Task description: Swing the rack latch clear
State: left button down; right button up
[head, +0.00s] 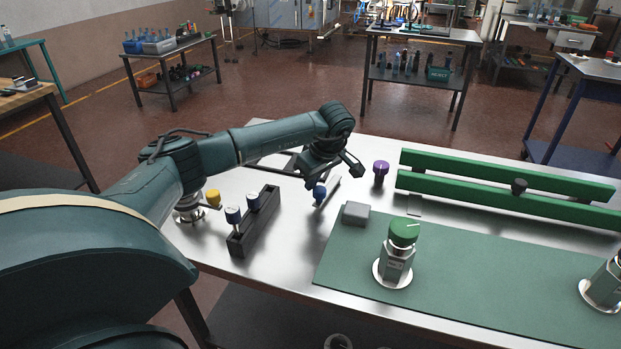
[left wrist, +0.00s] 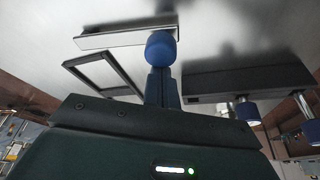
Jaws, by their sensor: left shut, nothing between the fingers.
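A metal bar with a blue knob (head: 319,195), which looks like the latch, lies on the steel table near its far side. In the left wrist view the blue knob (left wrist: 161,48) sits at the lower edge of the bar (left wrist: 125,38). My left gripper (left wrist: 161,74) is shut and empty, its fingertips right at the knob; I cannot tell if they touch it. In the head view the hand hangs over the knob and hides part of the bar. A dark rack (head: 254,228) holding two blue-and-white-capped vials stands to the left. My right gripper is not in view.
A yellow-capped item (head: 213,197) stands left of the rack. A purple knob (head: 381,168), green rails (head: 500,193) and a grey block (head: 355,213) are to the right. A green-capped jar (head: 398,262) stands on the green mat (head: 480,270). Bare steel separates rack and mat.

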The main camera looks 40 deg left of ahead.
pick_arm(q)
jog(key=shift+w+d, duration=0.1)
jog(key=shift+d, duration=0.75)
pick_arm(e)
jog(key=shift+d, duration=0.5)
pick_arm(q)
jog(key=shift+d, duration=0.2)
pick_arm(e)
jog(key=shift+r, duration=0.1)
